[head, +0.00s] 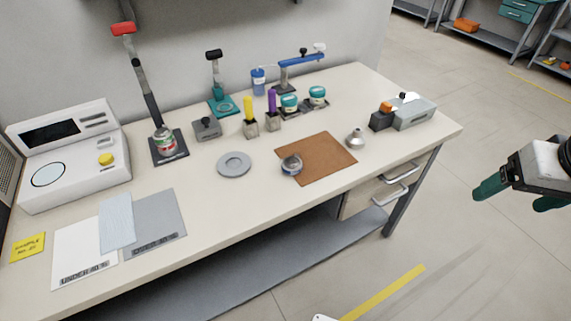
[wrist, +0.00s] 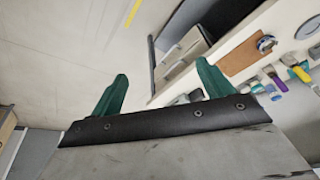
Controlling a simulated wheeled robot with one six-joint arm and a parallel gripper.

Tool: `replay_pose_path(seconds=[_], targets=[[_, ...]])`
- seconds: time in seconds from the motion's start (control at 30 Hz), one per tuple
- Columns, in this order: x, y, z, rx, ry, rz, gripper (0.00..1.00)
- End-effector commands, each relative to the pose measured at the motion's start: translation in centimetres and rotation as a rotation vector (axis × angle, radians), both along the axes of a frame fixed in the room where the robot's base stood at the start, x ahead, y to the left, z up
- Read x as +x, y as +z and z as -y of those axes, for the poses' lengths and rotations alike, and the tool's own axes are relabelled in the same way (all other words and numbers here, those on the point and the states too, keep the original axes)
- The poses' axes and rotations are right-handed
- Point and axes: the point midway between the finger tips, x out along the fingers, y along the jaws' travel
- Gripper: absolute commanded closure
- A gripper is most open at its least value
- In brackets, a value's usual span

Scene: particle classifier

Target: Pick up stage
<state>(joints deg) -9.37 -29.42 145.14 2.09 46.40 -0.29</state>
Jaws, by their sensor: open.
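No part is labelled as the stage. A flat grey round disc (head: 235,159) with a raised ring lies on the workbench (head: 225,205), left of the brown mat, and may be it; I cannot tell for certain. My gripper (head: 519,197) hangs in the air beyond the right end of the bench, well apart from everything on it. Its green fingers stand wide apart with nothing between them, as the wrist view (wrist: 163,72) also shows.
The brown mat (head: 323,160) holds a round metal-and-glass jar (head: 291,165). A small metal funnel-shaped piece (head: 355,139) stands beside it. A red-topped stand with a can (head: 163,139), yellow (head: 249,112) and purple (head: 272,102) handles and a white machine (head: 68,155) stand behind or left. Open floor lies right.

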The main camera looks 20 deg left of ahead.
Motion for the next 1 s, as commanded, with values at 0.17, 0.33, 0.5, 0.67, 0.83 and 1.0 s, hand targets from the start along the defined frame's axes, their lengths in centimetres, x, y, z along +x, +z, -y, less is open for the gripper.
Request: replay_pose_path(seconds=[0.17,0.33,0.5,0.67,0.83,1.0], targets=[[7.6,-4.3,-7.9,0.061,0.134,0.166,0.2],[12.1,-8.6,-16.1,0.127,0.234,0.336,0.2],[13.7,-13.4,-24.1,0.194,0.325,0.504,0.2],[12.7,-17.4,-30.1,0.253,0.398,0.651,0.2],[11.1,-20.0,-33.7,0.299,0.45,0.76,0.2],[10.4,-20.9,-35.1,0.32,0.47,0.809,0.2]])
